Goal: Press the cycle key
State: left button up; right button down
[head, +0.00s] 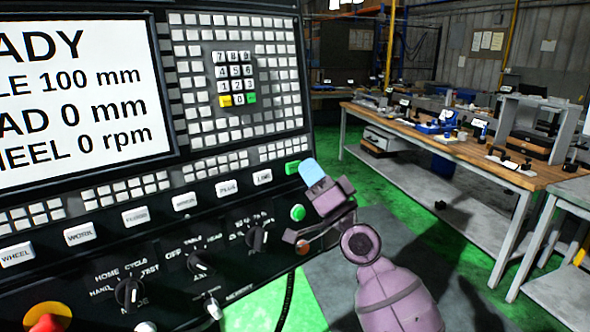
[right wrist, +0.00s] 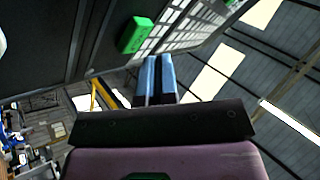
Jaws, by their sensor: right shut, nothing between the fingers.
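The control panel (head: 185,222) fills the left of the head view. A green key (head: 292,167) sits at the right end of its row of white labelled keys; its label is too small to read, so I cannot tell for certain that it is the cycle key. My right gripper (head: 311,171) is shut and empty, its blue fingertips just right of the green key. In the right wrist view the shut blue fingers (right wrist: 158,78) show below and right of the green key (right wrist: 136,35), with a gap between them in the picture. My left gripper is not in view.
A round green button (head: 298,212) is below the green key, close to my right gripper. Rotary knobs (head: 129,292) and a red-topped button (head: 47,318) are lower on the panel. A wooden workbench (head: 455,150) with tools stands at the right, beyond open green floor.

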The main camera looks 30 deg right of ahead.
dwell(1.1)
dwell(0.7)
jog(key=shift+w, duration=0.15)
jog(key=shift+w+f, duration=0.1)
jog(key=shift+w, duration=0.2)
dwell(0.4)
